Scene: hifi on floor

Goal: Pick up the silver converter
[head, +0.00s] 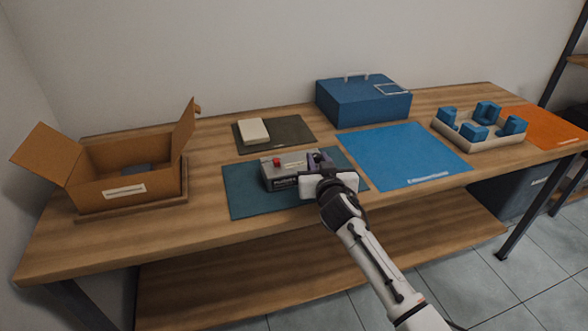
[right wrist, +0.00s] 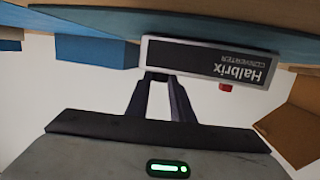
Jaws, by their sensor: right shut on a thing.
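The silver converter (head: 282,174) is a small grey box with a red button and a dark label, at the dark teal mat (head: 243,199) in the middle of the bench. In the right wrist view, which looks upside down, the converter's dark label (right wrist: 225,63) reads "Halbrix CONVERTER". My right gripper (head: 318,160) is shut on the converter's right part, and its fingers also show in the right wrist view (right wrist: 165,82). The gripper hides part of that end. I cannot tell whether the converter touches the mat. My left gripper is not in view.
An open cardboard box (head: 90,198) stands at the left. A pale block (head: 253,131) lies on a dark mat behind. A blue case (head: 362,103) stands at the back. The bright blue mat (head: 403,155) is bare. A tray (head: 483,144) with several blue blocks is at the right.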

